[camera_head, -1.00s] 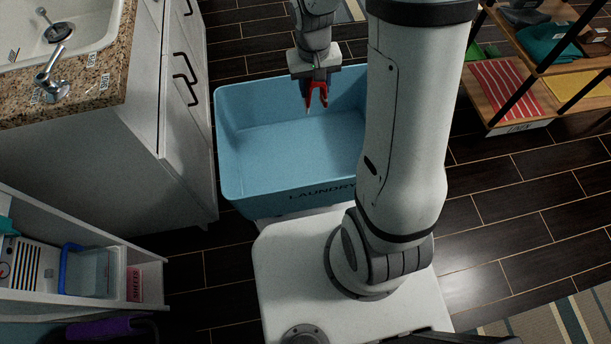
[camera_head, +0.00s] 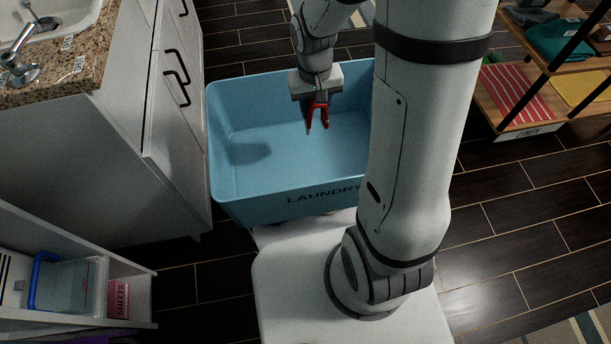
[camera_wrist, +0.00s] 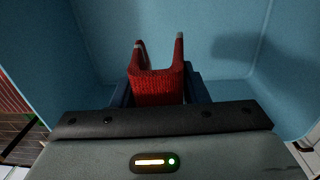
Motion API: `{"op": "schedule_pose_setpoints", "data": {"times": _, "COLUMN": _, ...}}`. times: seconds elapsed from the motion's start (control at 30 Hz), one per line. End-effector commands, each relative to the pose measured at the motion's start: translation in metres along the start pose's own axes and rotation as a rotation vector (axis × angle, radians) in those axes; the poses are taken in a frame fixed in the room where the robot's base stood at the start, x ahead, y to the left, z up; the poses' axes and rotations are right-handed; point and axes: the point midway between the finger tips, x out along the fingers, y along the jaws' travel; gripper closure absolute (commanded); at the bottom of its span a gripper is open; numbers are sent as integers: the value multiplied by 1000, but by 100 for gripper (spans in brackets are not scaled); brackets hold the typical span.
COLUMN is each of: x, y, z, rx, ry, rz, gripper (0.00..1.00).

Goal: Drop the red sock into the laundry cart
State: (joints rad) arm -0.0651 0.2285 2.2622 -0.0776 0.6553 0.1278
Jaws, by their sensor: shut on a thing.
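The red sock (camera_head: 318,116) hangs from my gripper (camera_head: 316,98), with two ends dangling down. In the wrist view the red knit sock (camera_wrist: 157,84) sits between the dark fingers of my gripper (camera_wrist: 158,88), which are shut on it. The blue laundry cart (camera_head: 288,197) stands in front of my base, marked "LAUNDRY". The sock and gripper are over the cart's open top, within its rim as seen. The cart's inside looks empty where visible. My arm hides the cart's right part.
A white cabinet (camera_head: 180,120) with a granite counter and sink stands close to the cart's left. A low white shelf (camera_head: 130,300) holds a clear bin (camera_head: 72,285) at lower left. A wooden shelf (camera_head: 515,110) with folded cloths stands at right. Dark floor lies between.

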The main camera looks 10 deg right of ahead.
Motion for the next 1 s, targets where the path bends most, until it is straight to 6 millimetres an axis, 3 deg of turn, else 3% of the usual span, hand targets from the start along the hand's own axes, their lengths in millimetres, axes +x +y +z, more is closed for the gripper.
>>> {"op": "schedule_pose_setpoints", "data": {"times": 0.1, "x": 12, "y": -1, "z": 0, "rx": 0, "ry": 0, "rz": 0, "gripper": 82}}
{"op": "schedule_pose_setpoints", "data": {"times": 0.37, "x": 12, "y": -1, "z": 0, "rx": -1, "ry": 0, "rz": 0, "gripper": 82}}
{"op": "schedule_pose_setpoints", "data": {"times": 0.4, "x": 12, "y": -1, "z": 0, "rx": -1, "ry": 0, "rz": 0, "gripper": 59}}
{"op": "schedule_pose_setpoints", "data": {"times": 0.7, "x": 12, "y": -1, "z": 0, "rx": -1, "ry": 0, "rz": 0, "gripper": 34}}
{"op": "schedule_pose_setpoints", "data": {"times": 1.0, "x": 7, "y": -1, "z": 0, "rx": -2, "ry": 1, "rz": 0, "gripper": 34}}
